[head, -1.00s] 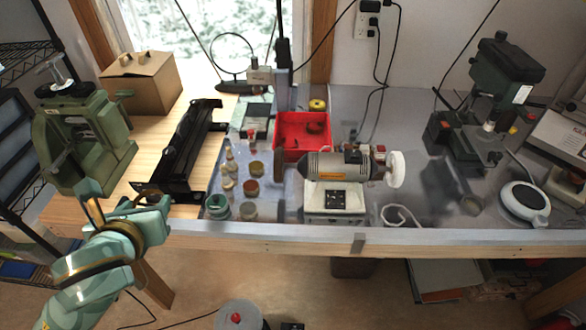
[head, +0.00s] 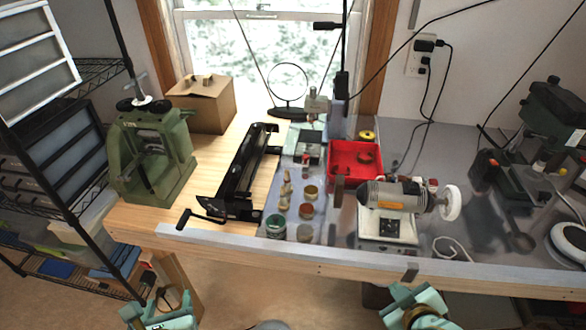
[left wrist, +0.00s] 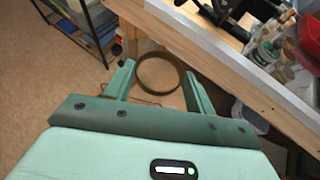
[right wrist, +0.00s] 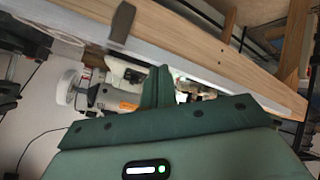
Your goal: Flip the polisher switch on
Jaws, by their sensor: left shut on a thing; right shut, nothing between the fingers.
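The polisher (head: 393,196) is a grey motor with an orange label and a white wheel (head: 450,203) on its right. It stands on a pale base with a dark switch plate (head: 389,227) on the front; the switch position is too small to tell. The polisher also shows in the right wrist view (right wrist: 112,98), beyond my right gripper. My right gripper (right wrist: 157,72) is shut and empty, below the bench's front edge. My left gripper (left wrist: 160,70) is shut on a brownish ring (left wrist: 140,76), below the bench edge at the left, away from the polisher.
The bench's metal front edge (head: 310,258) lies between my grippers and the polisher. A red bin (head: 345,175) stands behind the polisher; several jars (head: 306,212) stand left of it. A black metal tool (head: 243,180), a green press (head: 150,155) and a wire shelf are further left.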

